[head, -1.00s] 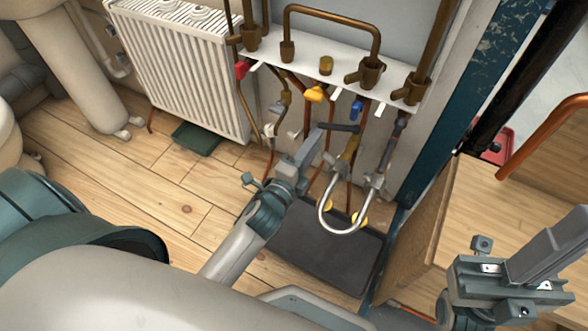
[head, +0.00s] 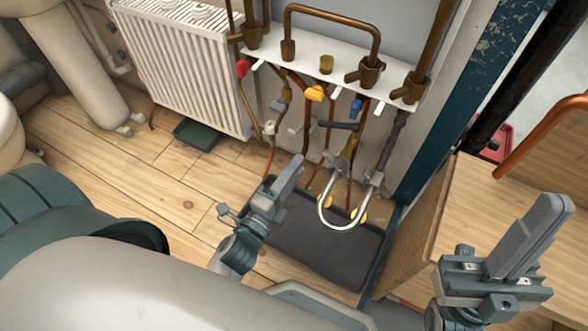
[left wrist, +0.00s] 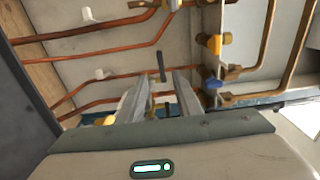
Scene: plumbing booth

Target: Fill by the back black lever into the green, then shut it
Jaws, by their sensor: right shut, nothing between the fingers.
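A black lever (head: 340,126) sticks out to the left on the pipes under the white shelf. A second dark handle (head: 400,118) is on the right-hand pipe. A silver looped hose (head: 340,229) hangs below them. My left gripper (head: 291,172) is below and left of the black lever, apart from it. In the left wrist view its fingers (left wrist: 161,98) are open with nothing between them, and a black lever (left wrist: 162,66) shows beyond the gap. My right gripper (head: 548,205) is shut and empty at the right. I see no green gauge; a green tray (head: 196,134) lies by the radiator.
A dark tray (head: 305,245) lies on the floor under the hose. Red (head: 243,68), yellow (head: 314,93) and blue (head: 357,107) handles sit on neighbouring pipes. A white radiator (head: 185,70) stands left. A wooden cabinet (head: 480,210) stands right. Open floor lies left of the dark tray.

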